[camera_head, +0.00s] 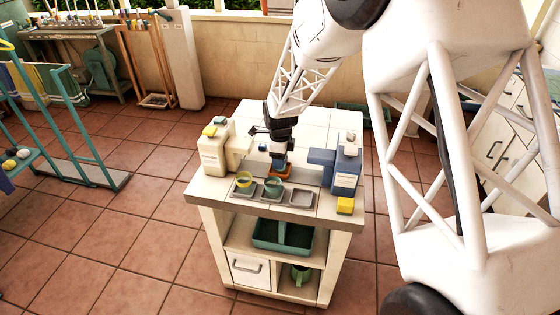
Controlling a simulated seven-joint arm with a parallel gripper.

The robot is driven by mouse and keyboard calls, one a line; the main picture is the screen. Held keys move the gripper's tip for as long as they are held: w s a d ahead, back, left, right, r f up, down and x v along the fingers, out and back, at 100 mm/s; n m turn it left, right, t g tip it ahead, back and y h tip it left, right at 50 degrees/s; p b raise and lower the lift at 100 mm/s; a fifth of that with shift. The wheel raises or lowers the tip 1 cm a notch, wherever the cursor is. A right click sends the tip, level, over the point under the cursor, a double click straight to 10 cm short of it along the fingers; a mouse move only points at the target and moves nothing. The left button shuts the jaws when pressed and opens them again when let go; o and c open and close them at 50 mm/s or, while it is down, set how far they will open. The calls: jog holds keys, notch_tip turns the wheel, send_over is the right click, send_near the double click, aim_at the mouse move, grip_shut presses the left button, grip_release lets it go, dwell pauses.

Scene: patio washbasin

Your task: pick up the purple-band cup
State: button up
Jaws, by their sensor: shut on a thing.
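My gripper (279,160) points down over the middle of the white-topped cart, just behind the row of shallow grey dishes. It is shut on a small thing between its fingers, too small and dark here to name. A yellow-rimmed cup (244,181) stands in the left dish. A teal-green cup (272,187) stands in the middle dish, close in front of my fingertips; I cannot tell whether they touch. The right dish (302,198) is empty. I cannot make out a purple band on any cup. An orange patch (281,179) shows below my fingers.
A cream dispenser (213,155) stands on the left of the cart top and a blue one (346,170) on the right. A yellow block (345,205) lies at the front right. A green bin (283,240) is on the shelf below.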

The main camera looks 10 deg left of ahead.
notch_tip(320, 180, up, 9)
dwell(0.5)
jog(key=shift+s+d, duration=0.1)
dwell(0.5)
jog(key=s+d+f, duration=0.2)
jog(key=s+d, duration=0.5)
jog(key=s, duration=0.5)
jog(key=s+d+f, duration=0.3)
jog(key=s+d, duration=0.5)
jog(key=s, duration=0.5)
jog(key=shift+s+d, duration=0.25)
jog(key=shift+s, duration=0.05)
jog(key=w+a, duration=0.2)
jog(key=w, duration=0.3)
jog(key=w+a+f, duration=0.1)
jog(key=w+a, duration=0.1)
jog(key=w, duration=0.3)
jog(key=w+a, duration=0.2)
jog(key=w, duration=0.2)
jog(key=shift+w+a+f, duration=0.1)
jog(key=shift+w+f, duration=0.2)
jog(key=shift+w, duration=0.1)
jog(key=shift+f, duration=1.75)
jog(key=shift+f, duration=0.1)
